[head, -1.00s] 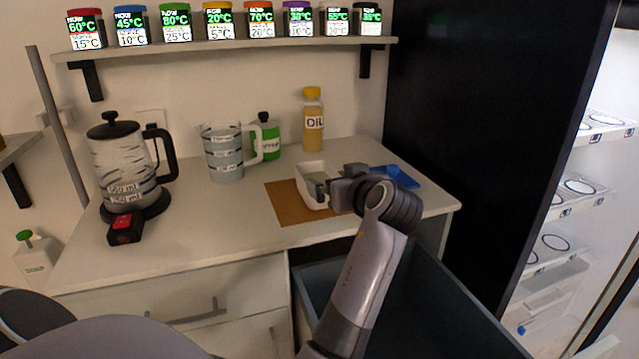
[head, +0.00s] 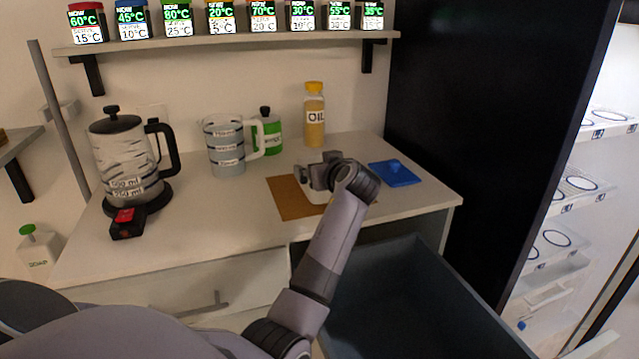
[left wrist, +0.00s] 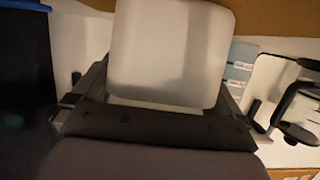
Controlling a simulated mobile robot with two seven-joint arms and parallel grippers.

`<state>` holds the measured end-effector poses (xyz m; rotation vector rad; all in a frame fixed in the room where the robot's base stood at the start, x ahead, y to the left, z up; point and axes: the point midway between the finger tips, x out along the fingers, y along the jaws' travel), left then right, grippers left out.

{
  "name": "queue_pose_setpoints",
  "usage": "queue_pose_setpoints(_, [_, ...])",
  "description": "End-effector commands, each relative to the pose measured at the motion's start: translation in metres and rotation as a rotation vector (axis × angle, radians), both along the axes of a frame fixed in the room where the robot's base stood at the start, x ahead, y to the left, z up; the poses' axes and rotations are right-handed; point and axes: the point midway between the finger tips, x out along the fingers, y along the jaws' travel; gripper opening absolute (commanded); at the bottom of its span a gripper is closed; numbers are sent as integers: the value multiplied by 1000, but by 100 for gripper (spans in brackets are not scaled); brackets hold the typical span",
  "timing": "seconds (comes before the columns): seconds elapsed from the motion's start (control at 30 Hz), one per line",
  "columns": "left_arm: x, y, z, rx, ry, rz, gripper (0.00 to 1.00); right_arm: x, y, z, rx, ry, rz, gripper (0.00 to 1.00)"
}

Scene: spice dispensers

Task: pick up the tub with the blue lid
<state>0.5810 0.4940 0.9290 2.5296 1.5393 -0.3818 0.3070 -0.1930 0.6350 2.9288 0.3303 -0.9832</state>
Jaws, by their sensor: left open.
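The white tub (head: 316,196) sits on the brown mat (head: 288,203) on the counter, mostly hidden behind my gripper. A flat blue piece that looks like its lid (head: 396,173) lies apart from it, to the right on the counter. My left gripper (head: 317,178) is open, low over the tub. In the left wrist view the white tub (left wrist: 172,50) fills the upper middle, with the open fingers of my gripper (left wrist: 162,98) out to either side. I cannot tell whether they touch it. My right gripper is not in view.
A kettle (head: 125,160), a measuring jug (head: 226,146), a green container (head: 268,136) and an oil bottle (head: 314,118) stand behind and left. An open drawer (head: 420,290) lies below the counter's front. A dark tall panel (head: 470,110) closes the right side.

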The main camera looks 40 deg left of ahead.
Motion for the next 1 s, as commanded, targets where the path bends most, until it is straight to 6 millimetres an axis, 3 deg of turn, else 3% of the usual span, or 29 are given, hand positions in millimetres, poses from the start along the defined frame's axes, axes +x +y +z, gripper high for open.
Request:
queue_pose_setpoints(0.2, [0, 0, 0, 0, 0, -1, 97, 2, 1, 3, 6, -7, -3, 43])
queue_pose_setpoints(0.33, [0, 0, 0, 0, 0, -1, 54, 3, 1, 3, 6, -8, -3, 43])
queue_pose_setpoints(0.37, [0, 0, 0, 0, 0, -1, 52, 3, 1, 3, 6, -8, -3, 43])
queue_pose_setpoints(0.77, [0, 0, 11, 3, -4, 0, 51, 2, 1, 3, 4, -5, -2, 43])
queue_pose_setpoints(1.0, [1, 0, 52, 2, -10, -2, 51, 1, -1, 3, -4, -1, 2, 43])
